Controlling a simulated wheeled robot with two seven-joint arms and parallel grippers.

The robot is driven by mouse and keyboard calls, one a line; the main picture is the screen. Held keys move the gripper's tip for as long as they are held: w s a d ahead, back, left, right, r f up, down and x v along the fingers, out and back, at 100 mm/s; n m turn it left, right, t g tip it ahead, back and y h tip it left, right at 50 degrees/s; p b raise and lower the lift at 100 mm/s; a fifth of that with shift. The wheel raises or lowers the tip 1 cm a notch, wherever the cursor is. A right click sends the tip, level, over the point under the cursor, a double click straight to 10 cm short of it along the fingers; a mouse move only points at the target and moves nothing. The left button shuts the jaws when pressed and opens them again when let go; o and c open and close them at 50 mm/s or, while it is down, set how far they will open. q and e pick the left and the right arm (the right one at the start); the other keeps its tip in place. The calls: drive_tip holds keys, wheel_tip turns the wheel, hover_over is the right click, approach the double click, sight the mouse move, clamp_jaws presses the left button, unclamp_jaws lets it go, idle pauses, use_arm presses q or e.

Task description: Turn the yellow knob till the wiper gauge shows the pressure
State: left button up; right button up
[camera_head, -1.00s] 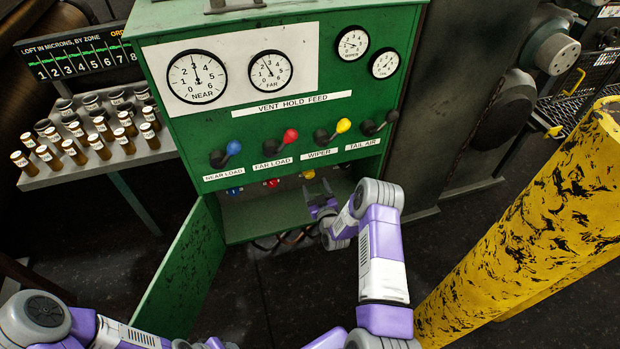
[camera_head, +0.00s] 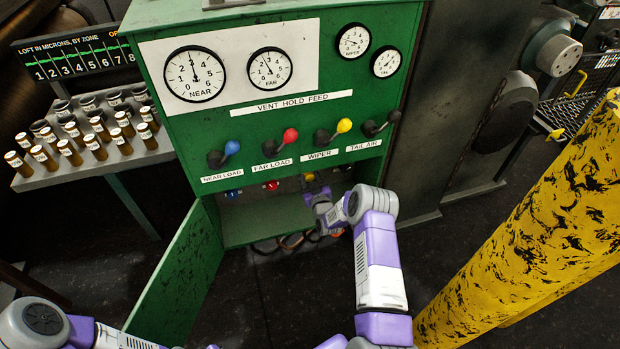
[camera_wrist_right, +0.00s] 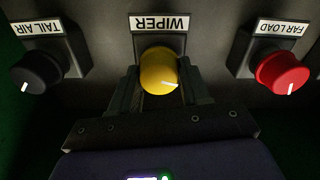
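The yellow knob (camera_wrist_right: 158,72) sits under the WIPER label in the right wrist view, its white mark pointing right and slightly down in that picture. My right gripper (camera_wrist_right: 160,88) has a finger on each side of it, close against its sides. In the head view my right gripper (camera_head: 316,190) reaches into the lower compartment of the green cabinet and mostly hides this knob. The wiper gauge (camera_head: 353,41) is the small white dial at upper right; its needle is too small to read surely. My left arm shows at lower left, its gripper outside the picture.
A black TAIL AIR knob (camera_wrist_right: 28,74) and a red FAR LOAD knob (camera_wrist_right: 283,74) flank the yellow one. Coloured levers stand above the compartment. The open green door (camera_head: 180,275) hangs at left. A yellow post (camera_head: 540,220) stands at right.

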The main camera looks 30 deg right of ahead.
drive_tip(key=c, duration=0.4)
drive_tip(key=m, duration=0.5)
drive_tip(key=shift+d, duration=0.1)
drive_tip(key=o, duration=1)
drive_tip(key=shift+o, duration=0.2)
drive_tip(key=shift+s, duration=0.1)
drive_tip(key=p+v, duration=0.2)
drive_tip(key=v, duration=0.5)
drive_tip(key=shift+s+p, duration=0.25)
drive_tip(key=shift+p, duration=0.1)
drive_tip(key=shift+a, duration=0.2)
